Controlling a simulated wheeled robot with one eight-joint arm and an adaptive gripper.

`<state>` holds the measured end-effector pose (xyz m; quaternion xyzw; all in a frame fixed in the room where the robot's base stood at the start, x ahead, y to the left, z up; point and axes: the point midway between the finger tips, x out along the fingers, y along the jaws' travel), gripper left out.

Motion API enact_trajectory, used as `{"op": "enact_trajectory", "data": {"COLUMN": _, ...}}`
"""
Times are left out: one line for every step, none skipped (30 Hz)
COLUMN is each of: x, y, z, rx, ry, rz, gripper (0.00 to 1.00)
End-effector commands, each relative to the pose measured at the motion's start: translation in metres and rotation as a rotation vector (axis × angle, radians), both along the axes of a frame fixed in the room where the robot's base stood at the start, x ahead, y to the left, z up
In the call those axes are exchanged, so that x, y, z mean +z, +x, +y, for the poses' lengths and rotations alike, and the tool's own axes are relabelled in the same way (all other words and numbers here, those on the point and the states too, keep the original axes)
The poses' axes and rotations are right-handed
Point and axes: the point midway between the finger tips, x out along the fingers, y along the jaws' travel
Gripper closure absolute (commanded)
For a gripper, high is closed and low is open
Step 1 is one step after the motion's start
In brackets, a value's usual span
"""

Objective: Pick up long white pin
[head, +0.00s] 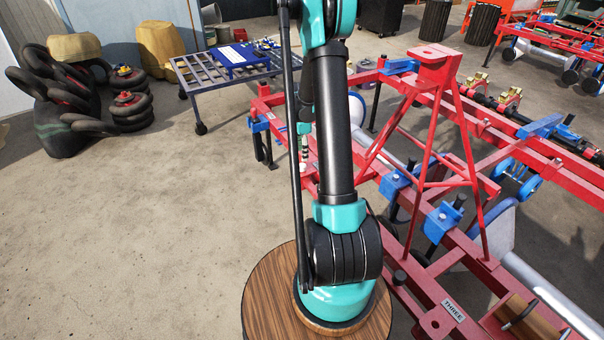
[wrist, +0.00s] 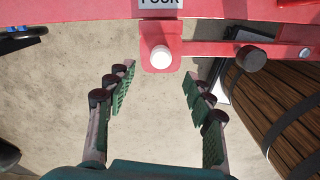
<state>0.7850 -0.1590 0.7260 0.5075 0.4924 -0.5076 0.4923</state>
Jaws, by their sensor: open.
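A white pin (wrist: 161,57) shows in the wrist view as a round white end, set in a bracket of the red frame (wrist: 110,30). Its length cannot be seen from this angle. My gripper (wrist: 159,80) is open and empty, with green-padded fingers spread left and right. The pin's end lies between the two finger lines, a little beyond the tips, and I see no contact. In the head view my arm hides much of what is behind it, and I cannot make out the pin clearly.
A wooden barrel (wrist: 275,110) stands close to the right finger in the wrist view. A dark round knob (wrist: 251,59) sticks out right of the pin. In the head view, red frames (head: 455,240) fill the right; concrete floor (head: 140,240) at left is clear.

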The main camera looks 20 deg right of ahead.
Motion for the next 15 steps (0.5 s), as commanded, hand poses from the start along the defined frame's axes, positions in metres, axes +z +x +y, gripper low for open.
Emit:
{"op": "enact_trajectory", "data": {"x": -0.007, "y": 0.0, "z": 0.0, "rx": 0.0, "ry": 0.0, "rz": 0.0, "gripper": 0.47}}
{"op": "enact_trajectory", "data": {"x": -0.01, "y": 0.0, "z": 0.0, "rx": 0.0, "ry": 0.0, "rz": 0.0, "gripper": 0.47}}
{"op": "enact_trajectory", "data": {"x": -0.014, "y": 0.0, "z": 0.0, "rx": 0.0, "ry": 0.0, "rz": 0.0, "gripper": 0.47}}
{"op": "enact_trajectory", "data": {"x": -0.016, "y": 0.0, "z": 0.0, "rx": 0.0, "ry": 0.0, "rz": 0.0, "gripper": 0.47}}
{"op": "enact_trajectory", "data": {"x": -0.017, "y": 0.0, "z": 0.0, "rx": 0.0, "ry": 0.0, "rz": 0.0, "gripper": 0.47}}
{"op": "enact_trajectory", "data": {"x": -0.019, "y": 0.0, "z": 0.0, "rx": 0.0, "ry": 0.0, "rz": 0.0, "gripper": 0.47}}
{"op": "enact_trajectory", "data": {"x": -0.02, "y": 0.0, "z": 0.0, "rx": 0.0, "ry": 0.0, "rz": 0.0, "gripper": 0.47}}
{"op": "enact_trajectory", "data": {"x": -0.022, "y": 0.0, "z": 0.0, "rx": 0.0, "ry": 0.0, "rz": 0.0, "gripper": 0.47}}
{"op": "enact_trajectory", "data": {"x": -0.025, "y": 0.0, "z": 0.0, "rx": 0.0, "ry": 0.0, "rz": 0.0, "gripper": 0.47}}
{"op": "enact_trajectory", "data": {"x": -0.028, "y": 0.0, "z": 0.0, "rx": 0.0, "ry": 0.0, "rz": 0.0, "gripper": 0.47}}
{"op": "enact_trajectory", "data": {"x": -0.032, "y": 0.0, "z": 0.0, "rx": 0.0, "ry": 0.0, "rz": 0.0, "gripper": 0.47}}
{"op": "enact_trajectory", "data": {"x": -0.038, "y": 0.0, "z": 0.0, "rx": 0.0, "ry": 0.0, "rz": 0.0, "gripper": 0.47}}
{"op": "enact_trajectory", "data": {"x": -0.042, "y": 0.0, "z": 0.0, "rx": 0.0, "ry": 0.0, "rz": 0.0, "gripper": 0.47}}
{"op": "enact_trajectory", "data": {"x": -0.047, "y": 0.0, "z": 0.0, "rx": 0.0, "ry": 0.0, "rz": 0.0, "gripper": 0.47}}
{"op": "enact_trajectory", "data": {"x": -0.052, "y": 0.0, "z": 0.001, "rx": 0.0, "ry": 0.0, "rz": 0.0, "gripper": 0.47}}
